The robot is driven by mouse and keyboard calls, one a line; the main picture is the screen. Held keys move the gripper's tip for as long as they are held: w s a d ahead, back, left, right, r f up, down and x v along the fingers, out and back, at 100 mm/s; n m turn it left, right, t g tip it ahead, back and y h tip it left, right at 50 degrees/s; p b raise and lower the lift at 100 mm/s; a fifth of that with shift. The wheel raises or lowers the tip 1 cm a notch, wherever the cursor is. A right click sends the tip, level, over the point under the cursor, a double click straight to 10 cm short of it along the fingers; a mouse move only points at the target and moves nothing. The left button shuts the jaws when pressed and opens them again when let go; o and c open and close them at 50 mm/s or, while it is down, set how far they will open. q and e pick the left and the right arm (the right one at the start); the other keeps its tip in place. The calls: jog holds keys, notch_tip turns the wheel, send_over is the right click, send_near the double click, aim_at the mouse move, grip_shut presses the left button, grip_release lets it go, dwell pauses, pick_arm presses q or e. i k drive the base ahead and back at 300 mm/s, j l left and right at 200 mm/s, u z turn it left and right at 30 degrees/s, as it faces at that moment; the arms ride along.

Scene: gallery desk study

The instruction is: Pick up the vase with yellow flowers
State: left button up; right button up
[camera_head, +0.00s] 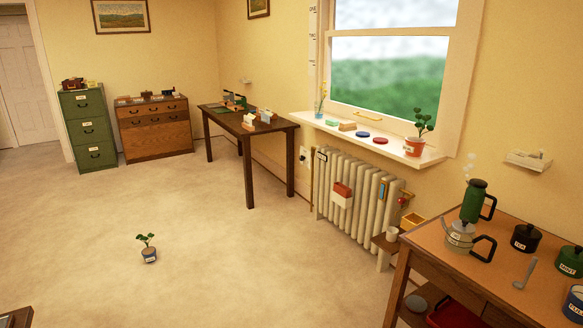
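A slim, clear bluish vase with yellow flowers (320,108) stands upright at the far left end of the white window sill (400,153). It is small in the view, and the number of blooms is hard to tell. Neither of my grippers shows in the head view.
A radiator (355,195) stands below the sill. The sill also holds small coloured items and a potted plant (414,146). A dark wooden table (222,119) stands left of the sill. A potted plant (149,255) sits on open floor. A desk (520,262) with kettle and canisters fills the right.

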aim_at(319, 104)
jog(key=i, duration=3.85)
